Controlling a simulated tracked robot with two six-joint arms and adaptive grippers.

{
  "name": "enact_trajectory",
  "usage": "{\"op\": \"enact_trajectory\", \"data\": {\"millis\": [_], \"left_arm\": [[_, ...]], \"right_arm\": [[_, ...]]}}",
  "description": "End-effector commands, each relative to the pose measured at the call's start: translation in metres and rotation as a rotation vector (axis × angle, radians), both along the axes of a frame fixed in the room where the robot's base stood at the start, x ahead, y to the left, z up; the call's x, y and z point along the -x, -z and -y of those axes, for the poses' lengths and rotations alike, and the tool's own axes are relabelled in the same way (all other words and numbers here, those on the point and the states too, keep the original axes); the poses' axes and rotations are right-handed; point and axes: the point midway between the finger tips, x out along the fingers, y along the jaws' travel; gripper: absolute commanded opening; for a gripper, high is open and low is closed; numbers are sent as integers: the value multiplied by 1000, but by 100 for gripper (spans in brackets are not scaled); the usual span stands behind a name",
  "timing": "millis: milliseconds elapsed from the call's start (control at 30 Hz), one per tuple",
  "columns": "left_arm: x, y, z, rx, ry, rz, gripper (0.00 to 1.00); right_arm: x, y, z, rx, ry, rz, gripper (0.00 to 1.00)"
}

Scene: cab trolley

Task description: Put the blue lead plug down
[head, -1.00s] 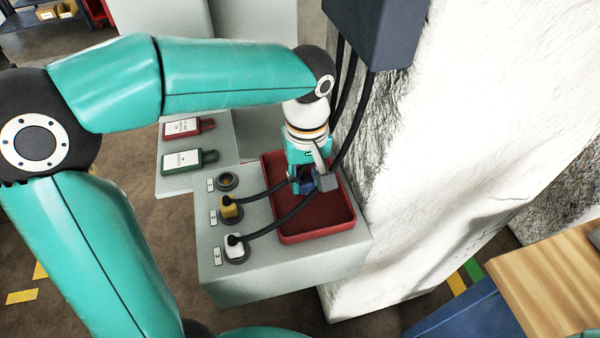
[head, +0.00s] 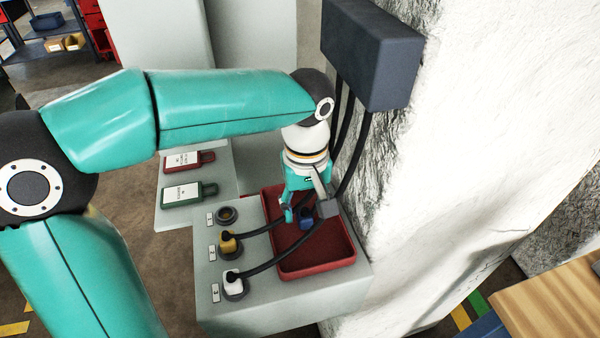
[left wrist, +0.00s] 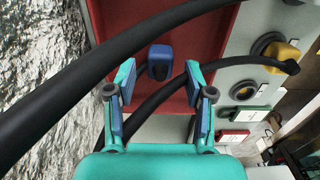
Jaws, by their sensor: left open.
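The blue lead plug (head: 306,218) lies in the red tray (head: 318,262) on the grey cabinet top. It also shows in the left wrist view (left wrist: 160,62), at the tray's floor, beyond my fingertips. My left gripper (head: 296,212) is open above the tray, its fingers apart and empty. In the left wrist view the left gripper (left wrist: 160,80) has the plug between and beyond its two fingers, not touching them as far as I can see. My right gripper is not in view.
A yellow plug (head: 229,241) and a white plug (head: 232,281) sit in sockets left of the tray; an empty socket (head: 227,215) is behind them. Black cables hang from a dark box (head: 370,55) and cross over the tray. Red (head: 188,161) and green (head: 190,193) tags lie at the back left. A rough white wall stands close on the right.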

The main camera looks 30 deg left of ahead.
Motion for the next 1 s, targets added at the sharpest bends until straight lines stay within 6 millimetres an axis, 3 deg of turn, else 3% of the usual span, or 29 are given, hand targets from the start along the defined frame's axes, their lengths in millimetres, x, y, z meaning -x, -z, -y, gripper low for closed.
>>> {"op": "enact_trajectory", "data": {"millis": [200, 433, 600, 1000], "left_arm": [[-1, -47, 1, 0, 2, 5, 53], [-1, -85, 1, 0, 2, 1, 53], [0, -96, 0, 0, 2, 1, 53], [0, -97, 0, 0, 1, 0, 53]], "right_arm": [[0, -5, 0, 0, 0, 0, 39], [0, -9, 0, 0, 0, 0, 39], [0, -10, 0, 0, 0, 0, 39], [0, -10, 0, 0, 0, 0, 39]]}}
